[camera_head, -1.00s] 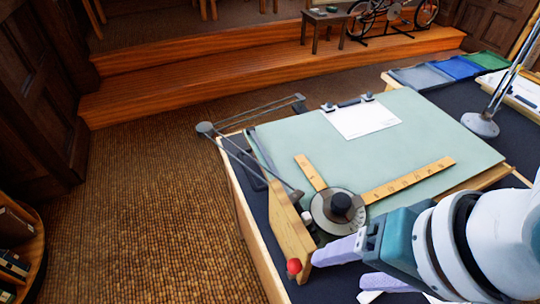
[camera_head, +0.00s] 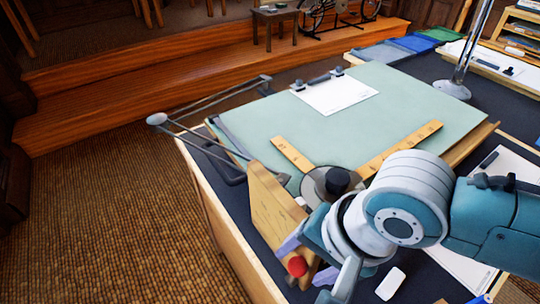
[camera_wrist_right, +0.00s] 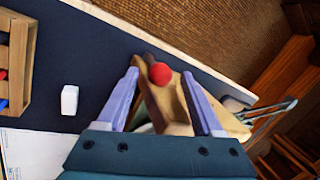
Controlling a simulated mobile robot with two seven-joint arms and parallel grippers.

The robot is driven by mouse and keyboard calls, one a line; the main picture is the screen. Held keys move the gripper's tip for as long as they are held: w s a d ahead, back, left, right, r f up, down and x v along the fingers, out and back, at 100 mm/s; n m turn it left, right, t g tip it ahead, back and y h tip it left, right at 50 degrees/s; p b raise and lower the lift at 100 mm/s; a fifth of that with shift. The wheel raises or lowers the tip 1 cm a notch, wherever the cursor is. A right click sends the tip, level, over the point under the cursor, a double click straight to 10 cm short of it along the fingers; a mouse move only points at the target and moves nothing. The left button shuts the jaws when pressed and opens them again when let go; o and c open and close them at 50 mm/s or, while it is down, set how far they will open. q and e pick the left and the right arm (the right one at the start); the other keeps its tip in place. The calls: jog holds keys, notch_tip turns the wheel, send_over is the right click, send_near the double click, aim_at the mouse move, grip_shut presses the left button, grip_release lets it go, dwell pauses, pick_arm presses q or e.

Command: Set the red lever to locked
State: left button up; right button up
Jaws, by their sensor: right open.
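The red lever shows as a round red knob (camera_head: 296,266) at the lower front end of the drafting board's wooden side piece (camera_head: 268,208). In the right wrist view the knob (camera_wrist_right: 160,74) lies between the two lilac fingers. My right gripper (camera_head: 306,262) is open, with one finger on each side of the knob; I cannot tell whether either touches it. The lever's stem and any locked marking are hidden or too small to see. The green drafting board (camera_head: 400,108) is tilted, with a drafting head (camera_head: 338,180) on it. My left gripper is out of view.
A white eraser-like block (camera_head: 391,284) lies on the dark desk top near my right gripper. Wooden rulers (camera_head: 398,150) extend from the drafting head. A metal linkage arm (camera_head: 200,135) stands out at the board's left. A lamp base (camera_head: 453,90) stands behind right. Floor at left is clear.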

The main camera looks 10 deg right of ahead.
jog(key=shift+w+a+f, duration=0.2)
jog(key=shift+f, duration=0.4)
